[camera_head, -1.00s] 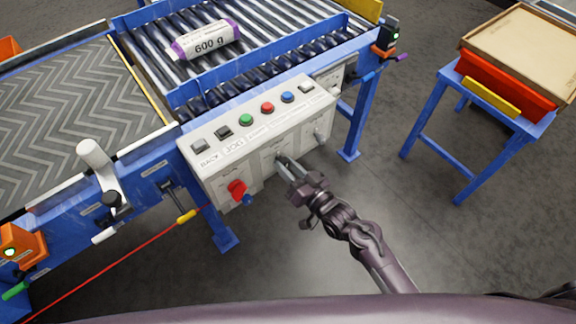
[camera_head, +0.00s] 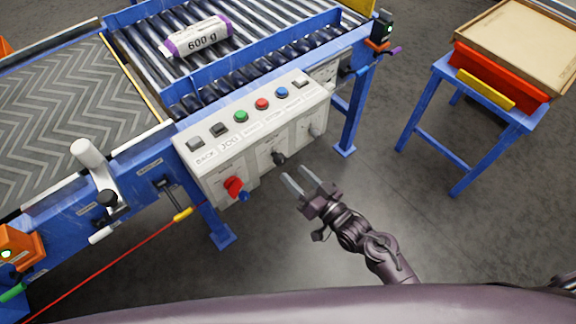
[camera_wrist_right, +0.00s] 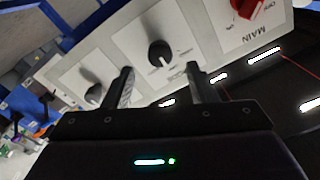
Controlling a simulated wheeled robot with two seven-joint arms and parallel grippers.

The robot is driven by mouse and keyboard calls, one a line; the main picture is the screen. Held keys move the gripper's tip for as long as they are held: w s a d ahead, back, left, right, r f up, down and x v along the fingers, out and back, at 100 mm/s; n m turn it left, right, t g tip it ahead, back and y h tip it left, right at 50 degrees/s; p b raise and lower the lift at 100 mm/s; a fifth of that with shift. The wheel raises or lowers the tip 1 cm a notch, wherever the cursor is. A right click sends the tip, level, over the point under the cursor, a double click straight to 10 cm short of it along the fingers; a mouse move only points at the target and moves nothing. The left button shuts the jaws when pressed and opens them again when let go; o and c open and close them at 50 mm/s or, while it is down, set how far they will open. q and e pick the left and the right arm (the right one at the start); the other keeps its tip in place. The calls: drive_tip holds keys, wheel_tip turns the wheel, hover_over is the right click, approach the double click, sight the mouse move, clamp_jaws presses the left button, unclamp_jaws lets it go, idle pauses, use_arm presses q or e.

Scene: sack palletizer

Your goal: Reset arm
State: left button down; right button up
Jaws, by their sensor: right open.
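My right gripper (camera_head: 298,185) is open and empty, in front of the control panel (camera_head: 262,135) and apart from it. In the right wrist view, my right gripper's two fingers (camera_wrist_right: 160,85) stand apart with nothing between them. A black knob (camera_head: 278,158) on the panel's front lies just beyond the fingertips; it also shows in the wrist view (camera_wrist_right: 160,53). A red rotary switch (camera_head: 233,187) sits to its left on the same front, and its red handle shows at the wrist view's top right. My left gripper is not in view.
A sack (camera_head: 197,37) marked 600 g lies on the roller conveyor (camera_head: 140,50). The panel top has several coloured buttons. A blue stand (camera_head: 445,70) with red and yellow parts and cardboard is at right. The floor (camera_head: 300,260) around my right arm is clear.

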drive_tip(key=shift+v, duration=1.1)
drive_tip(key=s+d+f+g+h+p, duration=0.1)
drive_tip(key=s+d+f+g+h, duration=0.15)
drive_tip(key=f, duration=0.55)
drive_tip(key=s+d+f+g+h+p, duration=0.1)
drive_tip(key=s+d+f+h, duration=0.15)
drive_tip(key=f, duration=0.45)
drive_tip(key=s+d+f+g+h+p, duration=0.1)
drive_tip(key=s+d+f+g, duration=0.2)
drive_tip(key=f, duration=0.5)
drive_tip(key=s+d+f+g+h, duration=0.1)
drive_tip(key=s+f, duration=0.3)
drive_tip(key=s, duration=0.4)
drive_tip(key=s+d+f+g+h+p, duration=0.1)
drive_tip(key=s+d+f+g+h, duration=0.1)
drive_tip(key=s, duration=0.7)
drive_tip(key=s+d+f+g+h+p, duration=0.1)
drive_tip(key=s+d+f+g, duration=0.3)
drive_tip(key=s, duration=0.5)
wheel_tip(320, 180, down, 3)
drive_tip(key=shift+r+n+h, duration=0.25)
drive_tip(key=shift+n+h, duration=0.05)
drive_tip(key=shift+h, duration=0.1)
drive_tip(key=shift+w+d, duration=0.1)
drive_tip(key=shift+c, duration=0.3)
